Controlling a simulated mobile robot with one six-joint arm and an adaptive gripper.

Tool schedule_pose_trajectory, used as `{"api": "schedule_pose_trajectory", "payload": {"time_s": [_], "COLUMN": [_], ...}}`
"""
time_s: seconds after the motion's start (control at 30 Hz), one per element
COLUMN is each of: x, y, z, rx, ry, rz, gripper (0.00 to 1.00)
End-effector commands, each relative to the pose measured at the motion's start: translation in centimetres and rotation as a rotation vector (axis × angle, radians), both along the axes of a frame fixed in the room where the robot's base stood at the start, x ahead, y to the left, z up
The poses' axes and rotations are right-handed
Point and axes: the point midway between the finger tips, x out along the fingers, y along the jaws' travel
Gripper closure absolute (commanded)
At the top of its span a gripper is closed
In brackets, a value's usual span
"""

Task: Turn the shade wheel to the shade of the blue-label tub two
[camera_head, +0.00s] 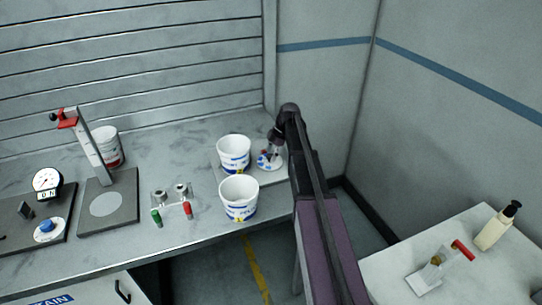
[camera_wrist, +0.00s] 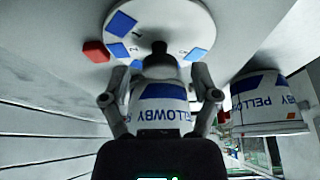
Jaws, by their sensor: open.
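The shade wheel (camera_wrist: 172,22) is a white disc with several blue patches, small numerals and a dark centre knob (camera_wrist: 159,48). A red marker (camera_wrist: 96,51) sits at its left rim in the wrist view. The wheel also shows in the head view (camera_head: 266,163), at the bench's right end. My gripper (camera_wrist: 166,72) is open, its fingers either side of the knob; contact cannot be told. Two white tubs with blue labels stand near the wheel: a rear one (camera_head: 234,153) and a front one (camera_head: 239,197). I cannot read which is tub two.
A red-marked tub (camera_head: 107,148) stands behind a lever press (camera_head: 92,150) at left. A small stand (camera_head: 172,196) with green and red handles and a dial gauge (camera_head: 47,182) are on the bench. A side table (camera_head: 480,270) holds a pump bottle (camera_head: 497,226).

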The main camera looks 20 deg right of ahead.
Motion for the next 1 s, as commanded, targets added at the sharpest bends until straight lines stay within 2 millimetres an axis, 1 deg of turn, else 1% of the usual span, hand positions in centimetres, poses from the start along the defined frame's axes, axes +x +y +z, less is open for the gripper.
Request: {"api": "schedule_pose_trajectory", "payload": {"time_s": [0.2,0.23,0.27,0.3,0.37,0.4,0.47,0.5,0.77,1.0], "x": [0.0,0.0,0.0,-0.01,-0.01,-0.01,-0.01,-0.02,-0.07,-0.2], "y": [0.0,0.0,-0.01,-0.01,-0.01,-0.01,-0.01,0.0,0.01,0.04], "z": [0.02,0.02,0.02,0.02,0.02,0.02,0.02,0.01,0.0,-0.01], "rx": [0.0,0.0,0.0,0.0,0.0,0.0,0.0,0.0,0.0,0.0], "ry": [0.0,0.0,0.0,0.0,0.0,0.0,0.0,0.0,0.001,0.001], "rz": [0.0,0.0,0.0,0.0,0.0,0.0,0.0,0.0,-0.009,-0.073], "gripper": [0.21,0.27,0.36,0.48,0.66,0.78,0.96,1.0,1.0,1.0]}}
